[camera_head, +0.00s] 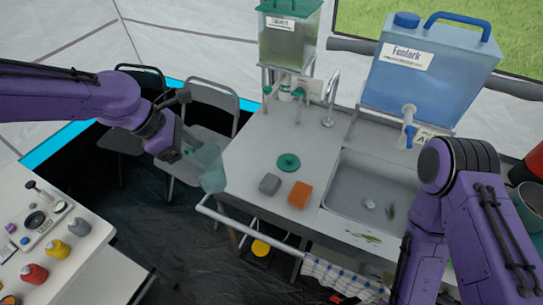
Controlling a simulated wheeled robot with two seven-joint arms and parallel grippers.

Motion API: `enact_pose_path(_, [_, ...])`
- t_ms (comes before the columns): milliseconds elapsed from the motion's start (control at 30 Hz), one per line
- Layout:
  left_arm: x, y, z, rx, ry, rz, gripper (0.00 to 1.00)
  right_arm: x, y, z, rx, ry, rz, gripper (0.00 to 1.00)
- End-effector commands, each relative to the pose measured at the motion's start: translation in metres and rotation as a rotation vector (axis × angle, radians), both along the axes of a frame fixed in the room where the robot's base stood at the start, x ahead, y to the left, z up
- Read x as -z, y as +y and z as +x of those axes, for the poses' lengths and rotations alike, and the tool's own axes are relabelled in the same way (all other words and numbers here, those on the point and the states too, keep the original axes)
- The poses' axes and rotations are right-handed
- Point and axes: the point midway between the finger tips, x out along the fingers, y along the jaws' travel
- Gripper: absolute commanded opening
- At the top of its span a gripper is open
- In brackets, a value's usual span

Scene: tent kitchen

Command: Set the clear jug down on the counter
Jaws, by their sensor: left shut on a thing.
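The clear jug (211,170), a see-through greenish vessel, hangs at the left edge of the counter (250,148). It looks somewhat tilted. My left gripper (188,152) is shut on the jug from its left side. In this single view I cannot tell whether the jug overlaps the counter top or is just off its edge, nor how high it is. My right arm stands at the right, in front of the sink side, but its gripper is not visible.
A grey block (270,184), an orange sponge (299,194) and a green lid (288,162) lie on the counter. A sink (370,185) is right of them. A tap (330,98) and a blue water tank (425,75) stand behind. A rail (255,232) runs along the front.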

Motion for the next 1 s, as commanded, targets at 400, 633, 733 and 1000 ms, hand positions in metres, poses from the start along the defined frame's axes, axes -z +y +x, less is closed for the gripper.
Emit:
enact_pose_path(400, [0.024,-0.006,0.056,-0.062,0.003,0.001,0.17,-0.016,0.000,0.000,0.000,0.001,0.001,0.43])
enact_pose_path(633, [0.056,-0.018,0.097,-0.059,0.004,0.001,0.17,-0.026,0.000,0.000,0.000,0.000,0.000,0.43])
enact_pose_path(733, [0.072,-0.022,0.110,-0.059,0.002,0.001,0.17,-0.030,0.000,0.000,0.000,0.000,0.000,0.43])
enact_pose_path(1000, [0.097,-0.028,0.130,-0.058,0.000,0.001,0.17,-0.036,0.000,0.000,0.000,0.000,0.000,0.43])
